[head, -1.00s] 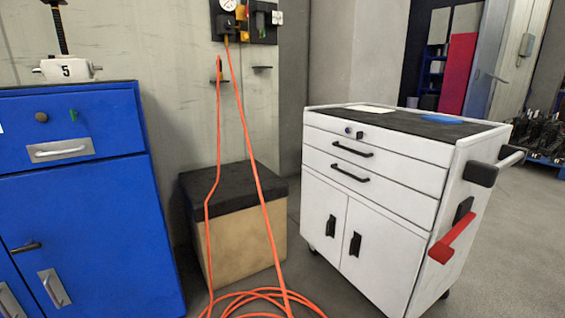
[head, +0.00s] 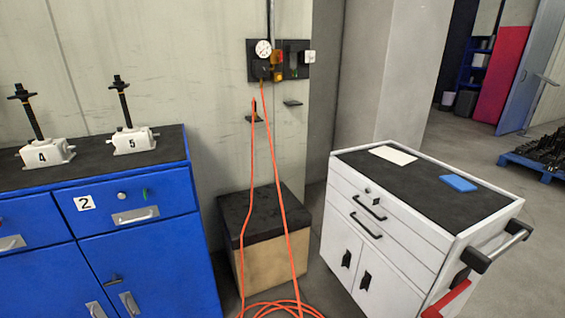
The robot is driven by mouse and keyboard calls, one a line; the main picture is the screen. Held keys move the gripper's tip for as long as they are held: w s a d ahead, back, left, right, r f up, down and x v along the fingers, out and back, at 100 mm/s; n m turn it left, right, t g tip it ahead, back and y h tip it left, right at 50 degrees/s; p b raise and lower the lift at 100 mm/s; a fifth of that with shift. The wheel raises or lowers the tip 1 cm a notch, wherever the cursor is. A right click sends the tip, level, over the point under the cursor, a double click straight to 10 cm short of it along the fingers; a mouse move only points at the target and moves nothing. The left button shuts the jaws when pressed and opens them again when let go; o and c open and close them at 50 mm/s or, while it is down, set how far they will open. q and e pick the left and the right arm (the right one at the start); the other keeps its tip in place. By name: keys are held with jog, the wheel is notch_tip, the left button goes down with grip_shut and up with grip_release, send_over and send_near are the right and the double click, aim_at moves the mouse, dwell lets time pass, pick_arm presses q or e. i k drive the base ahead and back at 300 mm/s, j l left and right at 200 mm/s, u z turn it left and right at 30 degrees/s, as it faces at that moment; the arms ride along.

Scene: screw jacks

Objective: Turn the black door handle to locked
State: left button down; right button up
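A small dark lever handle (head: 113,280) sits on the door of the blue cabinet (head: 150,255) at the lower left, roughly level and slightly tilted. Two black door handles are on the white tool cart at the right: a left one (head: 346,259) and a right one (head: 365,280), both upright. I cannot tell which of these is the handle in question, nor read any locked mark. Neither of my grippers is in view.
Screw jacks 4 (head: 45,152) and 5 (head: 133,142) stand on the blue cabinet. A black-topped box (head: 265,262) and an orange hose (head: 252,190) lie between it and the white cart (head: 405,243). Open floor extends to the right.

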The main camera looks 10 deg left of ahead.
aim_at(114, 281)
jog(key=k+u, duration=0.1)
jog(key=u, duration=0.3)
jog(key=k+u, duration=0.1)
jog(key=u, duration=0.65)
jog(key=k+j+u, duration=0.15)
jog(key=u, duration=0.25)
